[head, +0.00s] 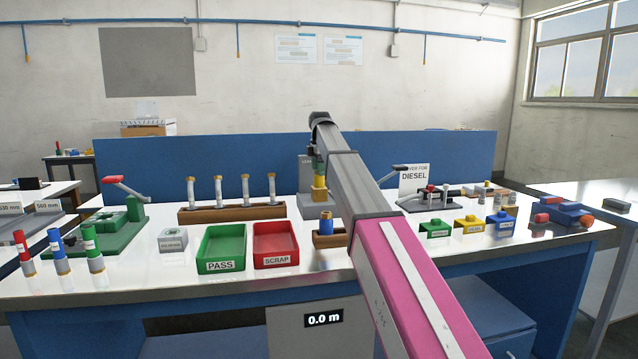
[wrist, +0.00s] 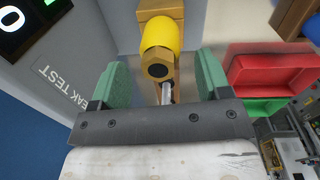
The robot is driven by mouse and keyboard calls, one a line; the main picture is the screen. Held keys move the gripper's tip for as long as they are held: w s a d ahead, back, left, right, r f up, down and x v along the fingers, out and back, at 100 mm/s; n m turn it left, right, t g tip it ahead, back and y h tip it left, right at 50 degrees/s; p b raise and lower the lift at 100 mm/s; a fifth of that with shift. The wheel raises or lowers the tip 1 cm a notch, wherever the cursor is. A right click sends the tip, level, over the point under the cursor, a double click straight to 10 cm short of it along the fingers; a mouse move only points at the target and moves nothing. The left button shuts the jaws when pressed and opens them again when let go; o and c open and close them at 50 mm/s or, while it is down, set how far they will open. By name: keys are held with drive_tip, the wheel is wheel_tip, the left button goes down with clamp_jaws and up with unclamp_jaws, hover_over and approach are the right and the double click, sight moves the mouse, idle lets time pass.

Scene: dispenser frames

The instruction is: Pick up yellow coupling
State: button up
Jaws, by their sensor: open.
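The yellow coupling (wrist: 160,35) has a yellow sleeve and a brass hex end, and is joined to a brass-coloured block at the leak test unit (wrist: 72,88). In the head view the yellow coupling (head: 319,194) shows small and upright in front of the grey unit (head: 306,172). My gripper (wrist: 162,60) has two green fingers spread apart, one on each side of the coupling, with visible gaps. In the head view my gripper (head: 319,167) is partly hidden by my arm, just above the coupling. A thin metal rod shows below the hex end in the wrist view.
The green PASS tray (head: 221,248) and red SCRAP tray (head: 275,244) stand front left of the unit. A wooden block with a blue-sleeved part (head: 326,222) stands in front. A wooden rack (head: 232,212) with several upright parts is to the left.

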wheel_tip(320, 180, down, 2)
drive_tip(key=shift+f, duration=0.1)
drive_tip(key=c, duration=1.3)
drive_tip(key=shift+o, duration=0.2)
drive_tip(key=shift+w+r, duration=0.1)
drive_tip(key=shift+r, duration=0.55)
drive_tip(key=r, duration=0.3)
drive_tip(key=shift+s+a+r, duration=0.2)
drive_tip(key=shift+s+a, duration=0.1)
drive_tip(key=shift+a, duration=0.1)
drive_tip(key=s+a+r, duration=0.6)
drive_tip(key=a+r, duration=0.2)
drive_tip(key=r, duration=0.4)
drive_tip(key=shift+s+a, duration=0.2)
drive_tip(key=shift+a, duration=0.1)
